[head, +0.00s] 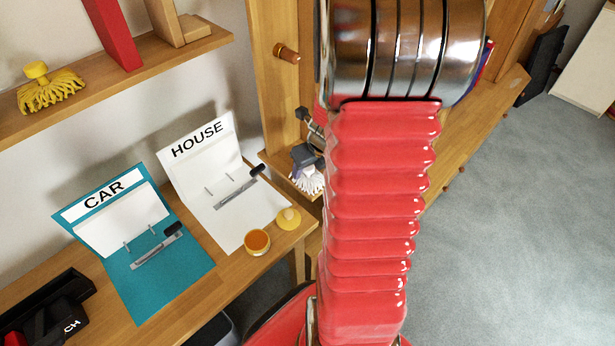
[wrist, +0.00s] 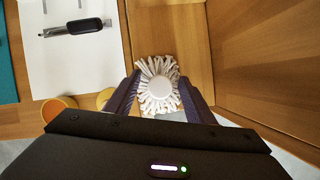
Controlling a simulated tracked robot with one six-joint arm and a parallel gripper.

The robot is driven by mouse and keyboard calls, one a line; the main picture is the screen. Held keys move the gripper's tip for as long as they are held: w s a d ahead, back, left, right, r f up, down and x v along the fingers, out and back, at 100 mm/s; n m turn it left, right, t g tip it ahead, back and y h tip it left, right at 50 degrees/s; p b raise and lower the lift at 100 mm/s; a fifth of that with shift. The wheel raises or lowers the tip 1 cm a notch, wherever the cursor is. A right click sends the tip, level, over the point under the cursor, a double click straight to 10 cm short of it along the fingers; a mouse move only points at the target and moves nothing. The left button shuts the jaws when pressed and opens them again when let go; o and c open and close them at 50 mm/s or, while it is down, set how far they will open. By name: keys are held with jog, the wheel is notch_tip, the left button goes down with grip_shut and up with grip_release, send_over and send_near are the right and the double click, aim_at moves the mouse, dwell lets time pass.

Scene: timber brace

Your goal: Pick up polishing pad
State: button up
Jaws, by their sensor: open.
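The polishing pad appears to be the round, white fringed pad with a smooth pale centre (wrist: 159,86) in the wrist view. It lies on a wooden surface beside an upright wooden panel. In the head view its white fringe (head: 309,182) shows just below my gripper (head: 304,157). In the wrist view my gripper (wrist: 160,95) is open, with one dark finger on each side of the pad. I cannot tell whether the fingers touch it. The pad's lower edge is partly hidden.
The wooden cabinet (head: 278,110) stands close around the pad. The desk holds a white HOUSE folder (head: 215,180), a teal CAR folder (head: 125,270), an orange-filled cup (head: 257,242) and a yellow knob-like item (head: 289,218). A yellow fringed brush (head: 45,90) sits on the upper shelf.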

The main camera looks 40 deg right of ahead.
jog(key=shift+c, duration=0.7)
grip_shut()
notch_tip(320, 180, up, 9)
jog(key=shift+r, duration=0.55)
dwell(0.7)
